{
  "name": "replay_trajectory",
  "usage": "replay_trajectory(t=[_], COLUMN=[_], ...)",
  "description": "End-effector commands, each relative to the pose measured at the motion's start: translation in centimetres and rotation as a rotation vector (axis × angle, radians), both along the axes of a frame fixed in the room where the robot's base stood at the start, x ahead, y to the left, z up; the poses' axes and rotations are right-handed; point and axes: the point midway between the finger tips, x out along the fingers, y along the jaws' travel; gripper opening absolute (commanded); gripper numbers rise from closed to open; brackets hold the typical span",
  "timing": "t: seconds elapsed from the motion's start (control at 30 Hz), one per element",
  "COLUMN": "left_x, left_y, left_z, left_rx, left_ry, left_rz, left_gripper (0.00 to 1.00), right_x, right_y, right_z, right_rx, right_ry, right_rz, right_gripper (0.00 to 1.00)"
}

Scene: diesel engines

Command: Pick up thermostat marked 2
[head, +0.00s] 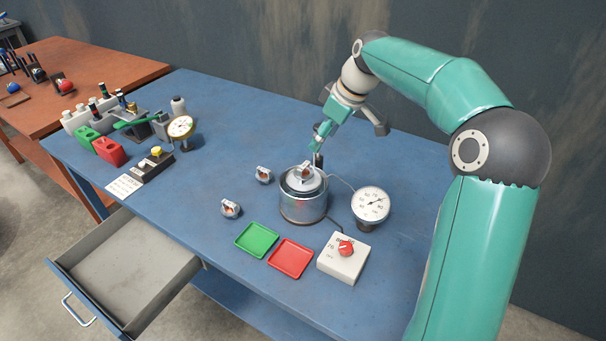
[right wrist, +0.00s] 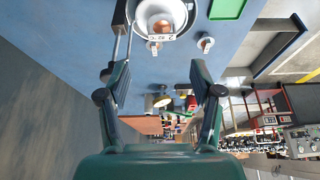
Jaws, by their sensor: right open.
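One thermostat (head: 305,171) sits at the top of a metal pot (head: 303,207). Two other thermostats stand on the blue bench left of the pot, one nearer it (head: 263,175) and one further forward (head: 230,209). In the right wrist view a white tag (right wrist: 160,37) at the pot's thermostat seems to carry a 2; the rest is too small to read. The other two thermostats show small there, at left (right wrist: 153,47) and right (right wrist: 205,44). My right gripper (head: 318,143) is above and behind the pot, fingers apart and empty (right wrist: 158,68). My left gripper is not in view.
A dial gauge (head: 370,204) stands right of the pot, with a white knob box (head: 343,260) in front. Green (head: 257,240) and red (head: 291,259) trays lie in front of the pot. An open drawer (head: 125,265) juts out at front left. The bench behind the pot is clear.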

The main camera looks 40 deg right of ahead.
Motion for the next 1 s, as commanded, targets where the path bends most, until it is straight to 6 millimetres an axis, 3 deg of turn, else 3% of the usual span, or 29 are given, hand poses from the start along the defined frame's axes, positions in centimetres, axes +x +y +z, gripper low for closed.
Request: replay_trajectory(t=[0.1, 0.3, 0.57, 1.0], left_x=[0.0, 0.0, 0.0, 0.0], left_y=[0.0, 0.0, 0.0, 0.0], left_z=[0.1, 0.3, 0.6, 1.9], left_rx=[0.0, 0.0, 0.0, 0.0], left_ry=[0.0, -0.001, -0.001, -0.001], left_rz=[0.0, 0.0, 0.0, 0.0], left_gripper=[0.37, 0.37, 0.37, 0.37], right_x=[0.9, 2.2, 2.9, 5.0], right_y=[0.3, 0.6, 0.8, 1.5], right_z=[-2.6, -5.8, -7.3, -11.5], right_rx=[0.003, 0.002, 0.001, 0.0], right_ry=[0.006, 0.004, 0.002, 0.0], right_rz=[0.0, -0.001, -0.001, -0.003], right_gripper=[0.65, 0.65, 0.65, 0.65])
